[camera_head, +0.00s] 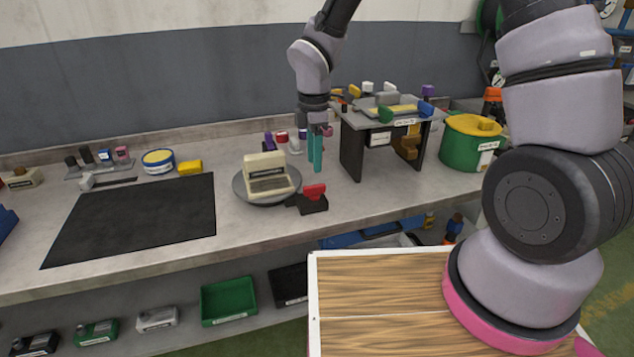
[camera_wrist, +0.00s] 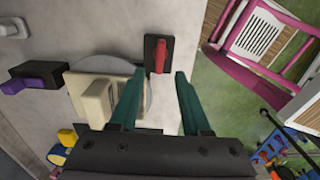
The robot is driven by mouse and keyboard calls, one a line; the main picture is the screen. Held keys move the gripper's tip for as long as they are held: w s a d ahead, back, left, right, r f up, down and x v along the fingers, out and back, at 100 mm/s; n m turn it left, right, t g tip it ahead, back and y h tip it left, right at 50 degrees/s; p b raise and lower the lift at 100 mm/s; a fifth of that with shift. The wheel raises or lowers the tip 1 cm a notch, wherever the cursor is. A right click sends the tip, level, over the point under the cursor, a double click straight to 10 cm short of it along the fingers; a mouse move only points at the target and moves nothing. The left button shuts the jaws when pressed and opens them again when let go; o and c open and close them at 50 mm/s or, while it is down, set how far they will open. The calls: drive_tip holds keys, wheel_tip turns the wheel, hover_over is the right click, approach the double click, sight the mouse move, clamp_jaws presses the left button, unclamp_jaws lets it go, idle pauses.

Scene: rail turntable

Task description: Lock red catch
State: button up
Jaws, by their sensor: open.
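The red catch (camera_head: 314,191) sits on a small black base (camera_head: 313,205) at the front right edge of the round grey turntable (camera_head: 240,190). In the wrist view the red catch (camera_wrist: 161,55) lies beyond my fingertips, roughly between their lines. A cream block-like item (camera_head: 266,172) with a dark panel stands on the turntable; it also shows in the wrist view (camera_wrist: 97,104). My gripper (camera_head: 315,170) points down with two teal fingers, behind and above the catch and apart from it. In the wrist view my gripper (camera_wrist: 160,75) is open and empty.
A raised stand (camera_head: 350,150) with several small items is just right of my gripper. A green bin with yellow lid (camera_head: 472,142) is farther right. A black mat (camera_head: 140,218) lies left. Purple and black parts (camera_wrist: 38,75) are near the turntable. Bench front is clear.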

sight(315, 185)
wheel_tip(315, 185, down, 8)
drive_tip(key=shift+r, duration=0.25)
clamp_jaws()
